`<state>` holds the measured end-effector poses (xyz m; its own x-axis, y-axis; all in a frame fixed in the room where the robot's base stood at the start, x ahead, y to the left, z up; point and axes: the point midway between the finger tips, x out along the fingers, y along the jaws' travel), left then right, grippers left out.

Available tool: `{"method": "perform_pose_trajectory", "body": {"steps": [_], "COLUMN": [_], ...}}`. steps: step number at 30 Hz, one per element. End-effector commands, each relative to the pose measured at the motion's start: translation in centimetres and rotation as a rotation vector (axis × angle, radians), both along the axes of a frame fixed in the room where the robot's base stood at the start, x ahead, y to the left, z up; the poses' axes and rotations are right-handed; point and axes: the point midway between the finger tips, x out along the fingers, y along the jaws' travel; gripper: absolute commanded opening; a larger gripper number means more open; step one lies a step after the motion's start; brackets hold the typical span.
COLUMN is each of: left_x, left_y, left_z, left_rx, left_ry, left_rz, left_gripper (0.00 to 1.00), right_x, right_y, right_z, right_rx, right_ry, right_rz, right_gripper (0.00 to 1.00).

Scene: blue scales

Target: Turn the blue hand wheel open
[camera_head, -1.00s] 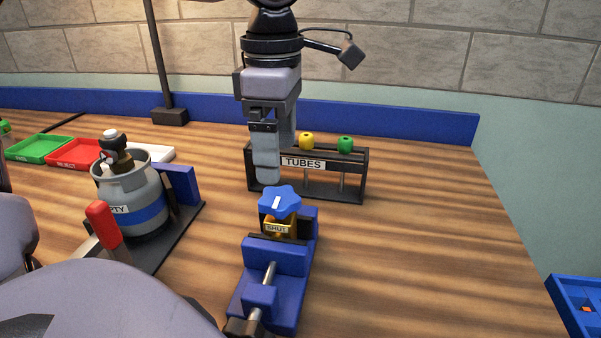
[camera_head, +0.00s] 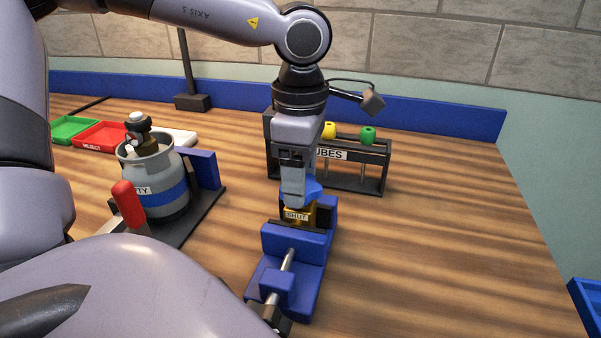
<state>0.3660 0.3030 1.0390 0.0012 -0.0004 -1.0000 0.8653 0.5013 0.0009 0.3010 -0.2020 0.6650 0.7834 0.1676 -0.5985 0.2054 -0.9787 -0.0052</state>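The blue hand wheel (camera_head: 315,189) sits on a brass valve body (camera_head: 298,213) with a "SHUT" label, held in a blue vise (camera_head: 296,243). Only the right part of the wheel shows. My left gripper (camera_head: 294,197) points straight down at the wheel, its near finger in front of it and hiding the rest. The far finger is hidden, so I cannot tell how far apart the fingers are or whether they touch the wheel. My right gripper is not in view.
A black "TUBES" rack (camera_head: 378,165) with yellow and green caps stands close behind the gripper. A grey gas cylinder (camera_head: 160,178) and red-handled lever (camera_head: 129,203) are left. Green (camera_head: 74,127) and red (camera_head: 104,134) trays lie farther back. The table's right side is clear.

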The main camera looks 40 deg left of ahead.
Motion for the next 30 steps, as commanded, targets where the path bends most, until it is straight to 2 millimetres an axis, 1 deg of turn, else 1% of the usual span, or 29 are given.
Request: {"method": "perform_pose_trajectory", "body": {"steps": [1, 2, 3, 8, 14, 20, 24, 30], "left_x": [0.0, 0.0, 0.0, 0.0, 0.0, 0.0, 0.0, 0.0], "left_y": [0.0, 0.0, 0.0, 0.0, 0.0, 0.0, 0.0, 0.0], "left_z": [0.0, 0.0, 0.0, 0.0, -0.2, -0.3, -0.4, -0.3], "left_rx": [-0.001, -0.001, -0.001, -0.001, 0.001, 0.002, 0.002, 0.001], "left_ry": [0.001, 0.001, 0.001, 0.001, 0.0, -0.001, -0.002, -0.002], "left_rz": [0.0, 0.0, 0.0, 0.005, 0.054, 0.177, 0.299, 0.49], "left_gripper": [0.43, 0.33, 0.32, 0.32, 0.32, 0.32, 0.32, 0.32], "right_x": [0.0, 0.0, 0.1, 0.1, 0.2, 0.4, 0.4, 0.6], "right_y": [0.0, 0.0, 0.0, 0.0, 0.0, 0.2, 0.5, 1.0], "right_z": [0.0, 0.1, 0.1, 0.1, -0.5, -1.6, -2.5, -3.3], "right_rx": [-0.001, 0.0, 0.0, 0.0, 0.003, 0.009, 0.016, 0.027], "right_ry": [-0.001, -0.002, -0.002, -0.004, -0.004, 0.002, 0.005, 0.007], "right_rz": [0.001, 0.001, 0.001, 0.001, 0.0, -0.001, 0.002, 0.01], "right_gripper": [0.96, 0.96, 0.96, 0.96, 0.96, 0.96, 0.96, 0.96]}}
